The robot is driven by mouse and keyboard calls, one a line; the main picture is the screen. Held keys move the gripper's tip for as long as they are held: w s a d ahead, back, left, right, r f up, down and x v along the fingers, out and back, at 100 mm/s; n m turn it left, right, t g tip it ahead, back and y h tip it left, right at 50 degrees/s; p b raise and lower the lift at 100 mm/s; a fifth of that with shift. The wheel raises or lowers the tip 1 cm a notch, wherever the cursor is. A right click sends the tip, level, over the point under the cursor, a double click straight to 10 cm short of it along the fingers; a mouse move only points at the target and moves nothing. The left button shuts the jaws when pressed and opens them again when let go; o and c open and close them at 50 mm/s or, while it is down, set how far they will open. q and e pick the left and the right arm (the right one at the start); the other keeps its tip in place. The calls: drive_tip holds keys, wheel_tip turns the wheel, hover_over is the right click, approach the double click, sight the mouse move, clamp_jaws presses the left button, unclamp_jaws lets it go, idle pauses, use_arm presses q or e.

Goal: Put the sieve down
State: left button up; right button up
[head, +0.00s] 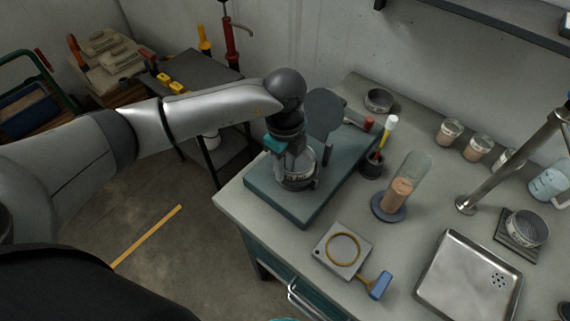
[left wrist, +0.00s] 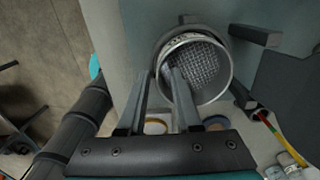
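A round metal sieve (head: 297,180) with a wire mesh sits upright on the teal slab-like base (head: 262,196) on the bench. In the left wrist view, the sieve (left wrist: 212,72) shows its mesh, with a dark ring around part of it. My left gripper (head: 293,158) is above the sieve, pointing down. In the left wrist view, the left gripper's fingers (left wrist: 160,72) stand apart, with a visible gap, one on each side of the near sieve wall. Contact with the wall cannot be told. My right gripper is not in view.
A dark plate (head: 324,112) stands close behind the sieve. A glass cylinder (head: 402,190), a brush cup (head: 371,166) and a square block with a brass ring (head: 336,262) are to the right. A metal tray (head: 455,290) and another sieve (head: 526,230) lie farther right.

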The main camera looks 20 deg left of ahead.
use_arm(q)
drive_tip(key=shift+r, duration=0.1)
wheel_tip(320, 180, up, 12)
idle(0.5)
idle(0.5)
